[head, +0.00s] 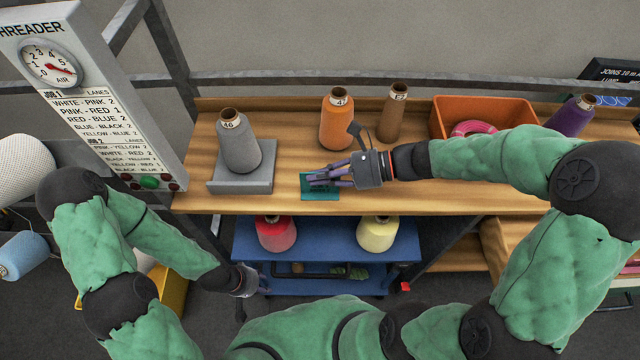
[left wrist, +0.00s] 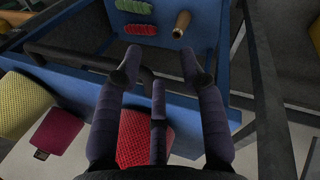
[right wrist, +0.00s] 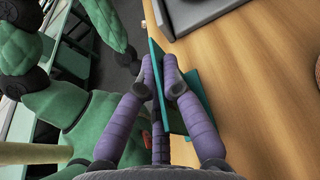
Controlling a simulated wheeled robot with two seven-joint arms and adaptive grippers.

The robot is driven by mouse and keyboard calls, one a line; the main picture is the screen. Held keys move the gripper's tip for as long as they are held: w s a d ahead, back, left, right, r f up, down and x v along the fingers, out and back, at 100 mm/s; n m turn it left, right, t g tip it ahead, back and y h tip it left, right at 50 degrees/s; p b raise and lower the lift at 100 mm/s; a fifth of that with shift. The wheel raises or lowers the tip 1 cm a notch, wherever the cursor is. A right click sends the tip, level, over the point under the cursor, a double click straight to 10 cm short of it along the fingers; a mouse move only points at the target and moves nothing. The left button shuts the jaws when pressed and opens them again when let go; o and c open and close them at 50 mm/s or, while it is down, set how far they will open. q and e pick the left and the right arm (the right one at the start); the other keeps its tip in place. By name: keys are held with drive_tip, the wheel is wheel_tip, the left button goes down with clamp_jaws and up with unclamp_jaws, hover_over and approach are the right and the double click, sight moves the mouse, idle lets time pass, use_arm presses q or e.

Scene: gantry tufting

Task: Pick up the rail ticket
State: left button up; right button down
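The rail ticket (head: 322,194) is a teal card with dark print at the front of the wooden bench. My right gripper (head: 318,178) is over it, reaching in from the right. In the right wrist view, a thin upright teal part of the ticket (right wrist: 155,75) stands between the fingertips, which look closed on it. Another teal face of it shows to the right, over the bench. The fingers hide part of it. My left gripper (head: 256,280) is low beside the blue cart. In the left wrist view its fingers (left wrist: 160,66) are spread and empty.
A grey cone on a grey stand (head: 240,180) is left of the ticket. Orange (head: 336,125) and brown (head: 391,115) cones and an orange bin (head: 455,118) stand behind. Below, the blue cart (head: 330,242) carries red (head: 276,234) and yellow (head: 376,235) cones.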

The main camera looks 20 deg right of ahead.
drive_tip(key=shift+r, duration=0.1)
idle(0.3)
drive_tip(key=shift+r+p, duration=0.4)
drive_tip(key=shift+r, duration=0.2)
drive_tip(key=s+d+r+p, duration=0.4)
drive_tip(key=s+d+r, duration=0.3)
drive_tip(key=s+r, duration=0.4)
drive_tip(key=shift+s+d+r, duration=0.25)
drive_tip(key=shift+s+r, duration=0.05)
drive_tip(key=shift+s, duration=0.1)
